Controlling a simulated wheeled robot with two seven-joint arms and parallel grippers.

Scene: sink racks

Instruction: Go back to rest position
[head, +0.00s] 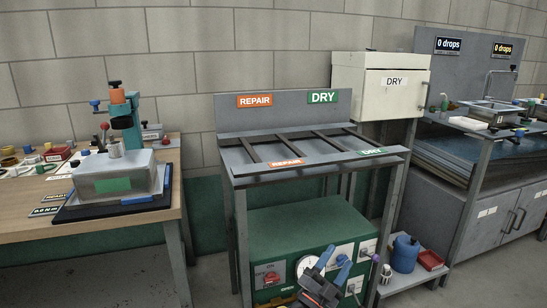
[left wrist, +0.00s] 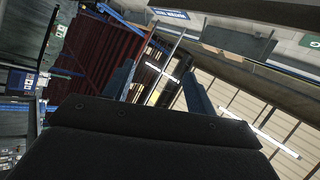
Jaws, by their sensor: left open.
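My left gripper (head: 335,268) shows at the bottom of the head view, in front of the green cabinet under the rack. Its two blue-grey fingers are spread apart with nothing between them. In the left wrist view the gripper (left wrist: 160,85) points up toward the ceiling, with its fingers apart and empty. My right gripper is in neither view.
A grey rack (head: 235,165) labelled REPAIR and DRY stands ahead, its slots empty. A wooden workbench (head: 30,220) with a press and a grey box (head: 115,175) is at left. A sink unit (head: 490,190) and a low shelf with a blue jug (head: 405,253) are at right.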

